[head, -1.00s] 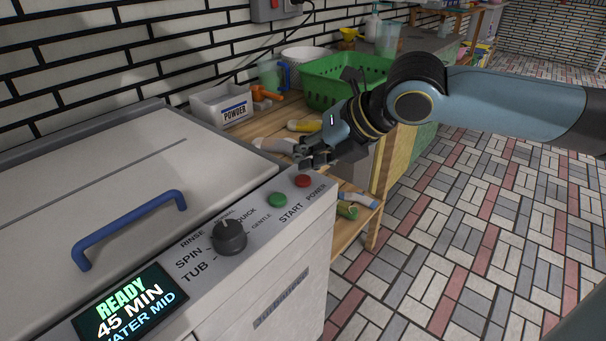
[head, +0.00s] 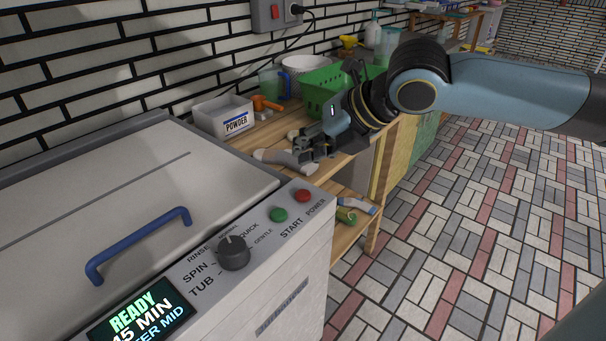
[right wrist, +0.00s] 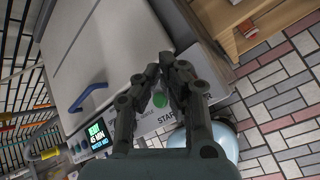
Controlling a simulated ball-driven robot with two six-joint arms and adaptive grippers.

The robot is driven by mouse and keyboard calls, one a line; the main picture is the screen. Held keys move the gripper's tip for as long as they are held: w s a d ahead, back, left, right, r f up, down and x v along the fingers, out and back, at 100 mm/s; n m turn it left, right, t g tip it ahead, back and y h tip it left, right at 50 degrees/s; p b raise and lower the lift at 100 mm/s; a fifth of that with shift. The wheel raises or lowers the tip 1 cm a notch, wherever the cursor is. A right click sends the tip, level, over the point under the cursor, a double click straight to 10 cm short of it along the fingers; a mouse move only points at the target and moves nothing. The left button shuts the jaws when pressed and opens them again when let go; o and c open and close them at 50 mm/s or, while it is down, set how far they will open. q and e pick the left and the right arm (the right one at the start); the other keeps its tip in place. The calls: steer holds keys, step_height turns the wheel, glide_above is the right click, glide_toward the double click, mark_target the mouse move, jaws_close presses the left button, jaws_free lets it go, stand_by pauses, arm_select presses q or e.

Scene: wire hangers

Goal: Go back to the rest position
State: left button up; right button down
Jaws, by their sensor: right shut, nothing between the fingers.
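My right gripper (head: 305,155) is shut and empty. In the head view it hangs in the air beyond the right end of the washing machine's panel, in front of the wooden shelf, apart from the red power button (head: 303,196). In the right wrist view its fingertips (right wrist: 166,58) come together above the machine's panel, near the green start button (right wrist: 159,100). The machine (head: 100,190) has its lid down, and its display (head: 140,318) reads READY, 45 MIN. My left gripper is not in view.
A wooden shelf (head: 262,135) behind the machine holds a powder box (head: 222,117), a green basket (head: 325,88), a white basin (head: 306,66) and socks (head: 285,160). The blue lid handle (head: 140,243) stands up from the lid. Tiled floor at the right is clear.

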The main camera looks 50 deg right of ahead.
stand_by(0.5)
steer(key=s+a+f+m, duration=0.1)
steer(key=m, duration=0.1)
steer(key=s+f+m, duration=0.1)
steer(key=m, duration=0.1)
steer(key=s+a+f+m+g, duration=0.1)
steer(key=s+m, duration=0.1)
steer(key=shift+a+f+h, duration=0.2)
steer(key=shift+a+h, duration=0.1)
steer(key=s+a+f+m+g+h, duration=0.1)
steer(key=s+a+f+m+g, duration=0.15)
steer(key=s+m, duration=0.65)
steer(key=s+a+f+m+g+h, duration=0.15)
steer(key=s+a+m, duration=0.3)
steer(key=m, duration=0.85)
steer(key=s+d+f+g+b, duration=0.1)
steer(key=d+f, duration=0.1)
steer(key=f, duration=1.2)
steer(key=s+d+f+g+b, duration=0.1)
steer(key=s+d+f, duration=0.1)
steer(key=f, duration=1.2)
steer(key=s+f+g+b, duration=0.1)
steer(key=s+f, duration=1.6)
steer(key=s, duration=0.1)
steer(key=shift+d+f+m, duration=0.2)
steer(key=shift+d+m, duration=0.1)
steer(key=shift+m, duration=0.1)
